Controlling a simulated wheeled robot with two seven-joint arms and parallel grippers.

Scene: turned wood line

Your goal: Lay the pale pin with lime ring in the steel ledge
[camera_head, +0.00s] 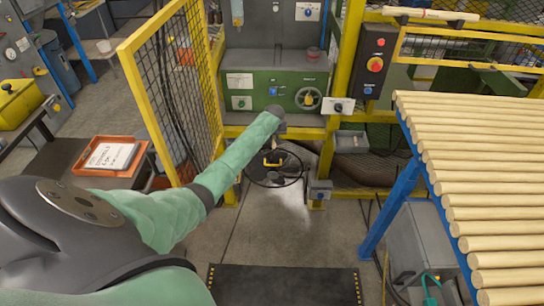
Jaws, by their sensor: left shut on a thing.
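My left arm reaches from the lower left towards the green machine. My left gripper (277,130) is at its end, small and dark, in front of the machine's lower yellow beam. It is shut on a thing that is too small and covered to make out. I cannot pick out the lime ring anywhere. A small grey, open-topped ledge or tray (351,142) is on the yellow frame to the right of the gripper, apart from it. I cannot tell whether it is the steel ledge. My right gripper is out of view.
A yellow mesh guard (150,85) stands left of the arm. A rack of pale wooden rods (480,180) fills the right side. One pale turned piece (430,14) lies on the upper right rail. An orange tray (84,169) is at left. Floor before the machine is mostly clear.

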